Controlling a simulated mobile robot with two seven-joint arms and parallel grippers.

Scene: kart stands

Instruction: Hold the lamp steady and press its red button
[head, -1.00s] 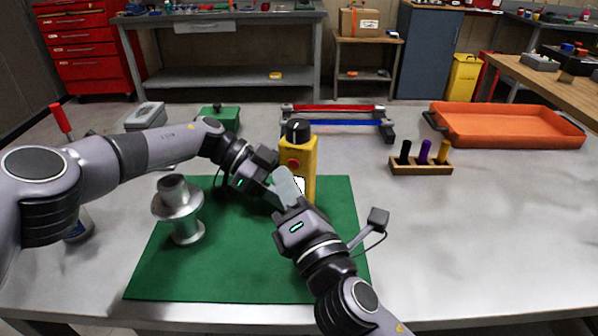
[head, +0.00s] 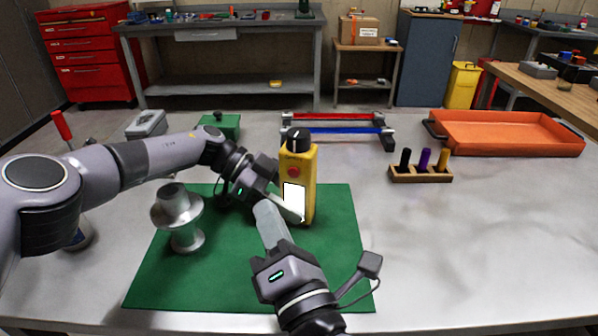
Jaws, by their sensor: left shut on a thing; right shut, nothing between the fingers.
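The yellow lamp (head: 308,172) stands upright on the green mat (head: 335,265), with a black knob on top. Its red button (head: 293,172) is in plain view on the upper front, and the panel below it shows bright white. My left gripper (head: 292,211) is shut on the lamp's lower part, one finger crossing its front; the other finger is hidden. My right gripper (head: 265,208) is shut and empty, in front of and left of the lamp, apart from the button. It overlaps the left gripper in the picture.
A grey metal spool-like part (head: 180,215) stands on the mat's left side. Behind are a green box (head: 222,124) and a rack with red and blue bars (head: 338,130). A wooden pen holder (head: 420,174) and orange tray (head: 505,135) stand right. The table's front right is clear.

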